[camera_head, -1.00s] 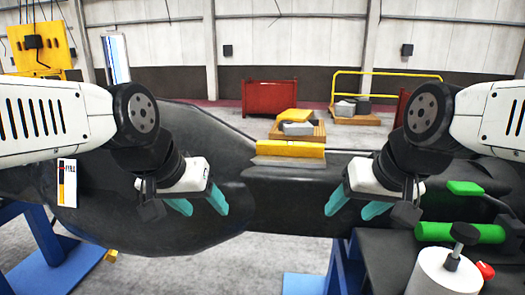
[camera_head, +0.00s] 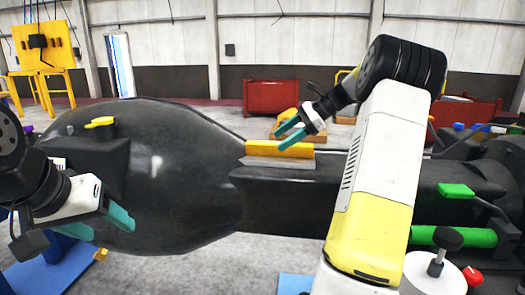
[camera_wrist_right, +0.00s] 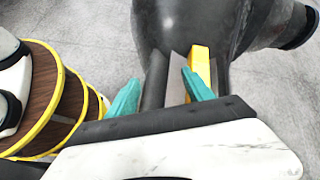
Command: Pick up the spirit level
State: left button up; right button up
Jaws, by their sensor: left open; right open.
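The spirit level, a yellow bar (camera_head: 288,149), lies flat on a grey plate (camera_head: 262,161) on the dark casting in the head view. It also shows in the right wrist view (camera_wrist_right: 201,58), beside one fingertip. My right gripper (camera_head: 284,133) is open with teal fingers, just above the level in the head view. In the wrist view my right gripper (camera_wrist_right: 160,90) has the plate between its fingers, and the level is in line with the right finger; contact cannot be told. My left gripper (camera_head: 107,228) is open and empty at the left, in front of the casting.
The large dark casting (camera_head: 190,180) fills the middle. A green cylinder (camera_head: 455,237), a green block (camera_head: 456,190) and a white cylinder with a black knob (camera_head: 432,272) are at the right. A red bin (camera_head: 271,97) stands behind. A yellow piece (camera_head: 100,122) lies on the casting's left.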

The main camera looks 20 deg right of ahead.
aim_at(311, 146)
jog(key=d+f+m+y, duration=0.1)
jog(key=d, duration=0.2)
jog(key=w+d+f+m+t, duration=0.1)
jog(key=d+m, duration=0.1)
jog(key=d, duration=0.2)
jog(key=w+d+m+t+y, duration=0.1)
jog(key=d, duration=0.3)
jog(key=shift+w+f+m+y, duration=0.2)
jog(key=shift+f+m+y, duration=0.1)
jog(key=shift+f, duration=0.1)
jog(key=x, duration=0.7)
jog(key=shift+w+f, duration=0.2)
jog(key=shift+w, duration=0.3)
jog(key=shift+c, duration=0.4)
grip_shut()
